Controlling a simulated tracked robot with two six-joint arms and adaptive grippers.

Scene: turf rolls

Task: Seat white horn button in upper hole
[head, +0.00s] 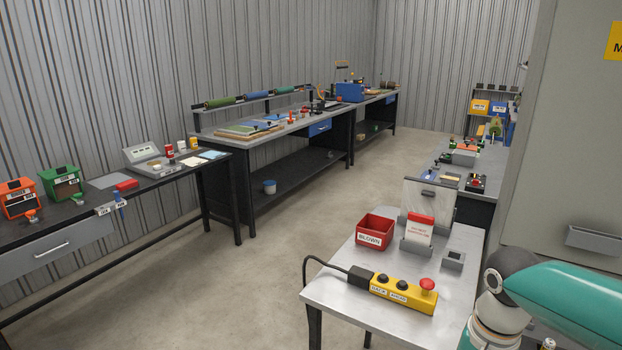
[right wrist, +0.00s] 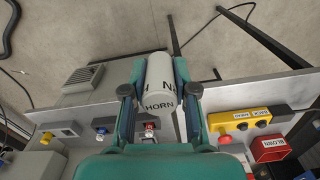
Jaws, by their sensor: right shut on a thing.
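A white cylinder (right wrist: 161,84) marked HORN is held in my right gripper (right wrist: 160,92) in the right wrist view. Its teal fingers close on it from both sides, above the bench area. The cylinder does not show in the head view, where only part of my right arm (head: 560,295) enters at lower right. I cannot make out an upper hole for the button in either view. My left gripper is not in view.
A yellow control box (head: 402,293) with two black buttons and a red mushroom button lies on the near metal table (head: 340,292). A red BLOWN bin (head: 375,232), a card holder (head: 418,232) and a small grey block (head: 453,260) stand behind it. Open floor lies left.

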